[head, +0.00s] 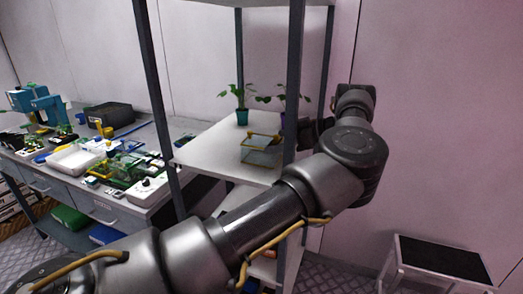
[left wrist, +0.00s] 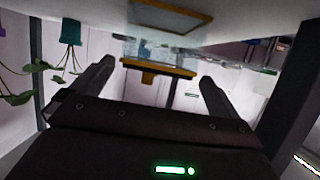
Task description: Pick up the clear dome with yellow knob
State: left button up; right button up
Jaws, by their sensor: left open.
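The clear dome (head: 261,150) is a see-through box with a yellow top frame and yellow knob, standing on the white shelf (head: 215,150) beside the rack post. In the left wrist view, which looks upside down, the dome (left wrist: 160,57) shows its yellow frame, with the knob (left wrist: 148,79) pointing down in the picture. My left gripper (left wrist: 156,88) is open and empty; the knob appears between its fingers, apparently farther off and untouched. In the head view that gripper is mostly hidden behind the arm and post. My right gripper is not in view.
Potted plants (head: 241,108) stand behind the dome. The rack's dark post (head: 292,80) rises close to my left arm. A bench (head: 150,195) with trays and tools is at left. A low black-topped stand (head: 443,258) is at lower right.

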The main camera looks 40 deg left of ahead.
pick_arm(q)
jog(key=shift+s+a+f, duration=0.15)
jog(key=shift+a, duration=0.3)
